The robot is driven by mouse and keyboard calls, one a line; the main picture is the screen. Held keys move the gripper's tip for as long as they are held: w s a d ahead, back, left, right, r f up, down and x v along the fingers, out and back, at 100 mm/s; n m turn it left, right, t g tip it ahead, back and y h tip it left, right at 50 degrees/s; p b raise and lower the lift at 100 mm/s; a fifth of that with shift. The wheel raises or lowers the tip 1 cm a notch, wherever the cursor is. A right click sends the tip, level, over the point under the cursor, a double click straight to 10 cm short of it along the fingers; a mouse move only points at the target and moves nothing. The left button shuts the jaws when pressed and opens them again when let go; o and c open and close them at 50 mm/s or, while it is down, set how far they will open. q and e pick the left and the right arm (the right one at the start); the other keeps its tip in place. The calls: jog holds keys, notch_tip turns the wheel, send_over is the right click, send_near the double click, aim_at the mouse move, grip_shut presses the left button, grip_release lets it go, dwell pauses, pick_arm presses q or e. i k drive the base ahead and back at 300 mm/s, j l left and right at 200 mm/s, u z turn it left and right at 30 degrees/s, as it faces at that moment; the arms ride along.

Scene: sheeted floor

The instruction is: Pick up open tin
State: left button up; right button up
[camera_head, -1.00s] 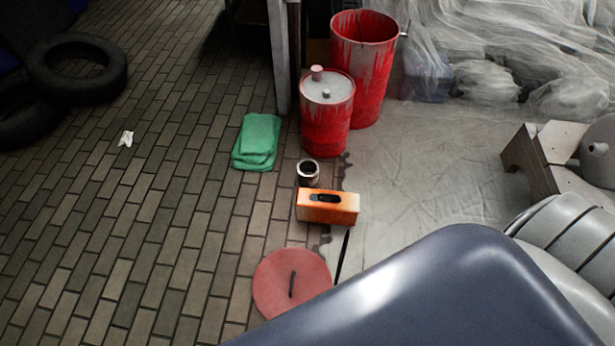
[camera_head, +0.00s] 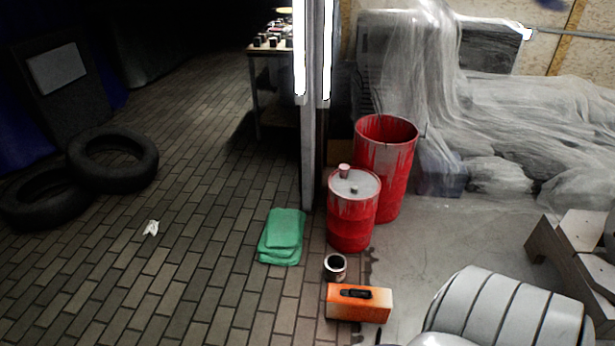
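The open tin (camera_head: 335,267) is a small round can with a dark inside and a pale rim. It stands upright on the brick floor at the edge of the plastic sheet. It is just behind an orange box (camera_head: 358,303) with a dark handle slot, and in front of the red drum (camera_head: 352,211). Neither gripper shows in this view.
A folded green cloth (camera_head: 282,237) lies left of the tin. A taller red open barrel (camera_head: 386,166) and a post (camera_head: 310,130) stand behind. Tyres (camera_head: 113,160) lie at the left. A wooden stand (camera_head: 572,258) is at the right. The brick floor left is mostly clear.

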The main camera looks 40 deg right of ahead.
aim_at(336, 264)
jog(key=i+j+z, duration=0.2)
jog(key=i+j, duration=0.45)
jog(key=i+j+z, duration=0.2)
jog(key=i+j, duration=0.5)
jog(key=i+l+z, duration=0.1)
jog(key=i+z, duration=0.8)
jog(key=i+j+z, duration=0.2)
jog(key=i+z, duration=0.25)
jog(key=i+j+z, duration=0.25)
jog(key=z, duration=0.25)
